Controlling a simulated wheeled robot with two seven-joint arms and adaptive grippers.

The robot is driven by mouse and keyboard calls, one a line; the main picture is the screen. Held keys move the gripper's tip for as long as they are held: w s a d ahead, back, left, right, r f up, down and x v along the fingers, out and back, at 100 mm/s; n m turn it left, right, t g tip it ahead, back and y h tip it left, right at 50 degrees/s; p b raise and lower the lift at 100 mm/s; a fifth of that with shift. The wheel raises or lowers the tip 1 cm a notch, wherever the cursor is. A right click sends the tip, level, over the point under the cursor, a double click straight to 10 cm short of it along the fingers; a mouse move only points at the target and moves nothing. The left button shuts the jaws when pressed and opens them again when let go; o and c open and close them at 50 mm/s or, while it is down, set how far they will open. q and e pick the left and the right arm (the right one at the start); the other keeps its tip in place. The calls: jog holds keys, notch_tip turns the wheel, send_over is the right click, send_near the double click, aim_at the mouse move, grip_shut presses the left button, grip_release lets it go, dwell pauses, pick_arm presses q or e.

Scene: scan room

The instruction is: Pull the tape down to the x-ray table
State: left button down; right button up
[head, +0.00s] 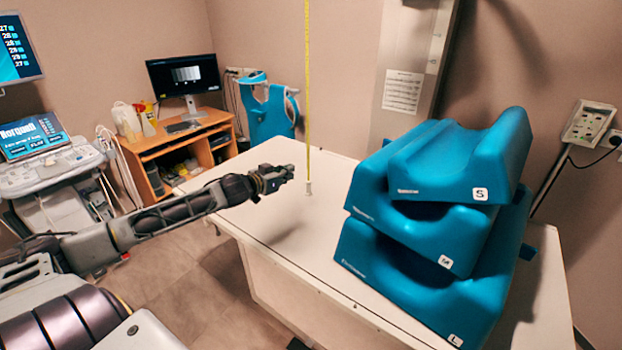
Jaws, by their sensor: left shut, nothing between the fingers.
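The yellow tape (308,95) hangs straight down from above the top of the head view. Its small pale end piece (308,187) appears at or just above the white x-ray table (290,235); I cannot tell whether it touches. My left gripper (289,172) reaches in from the left over the table's far-left part. It is shut and empty, just left of the tape and a little above the tape's end, with a small gap in the picture. My right gripper is not in view.
Blue stacked cushions marked S, M and L (420,225) fill the table's right side. A wooden desk (175,145) with a monitor (184,76) and an ultrasound machine (45,165) stand at left. The table's front-left part is clear.

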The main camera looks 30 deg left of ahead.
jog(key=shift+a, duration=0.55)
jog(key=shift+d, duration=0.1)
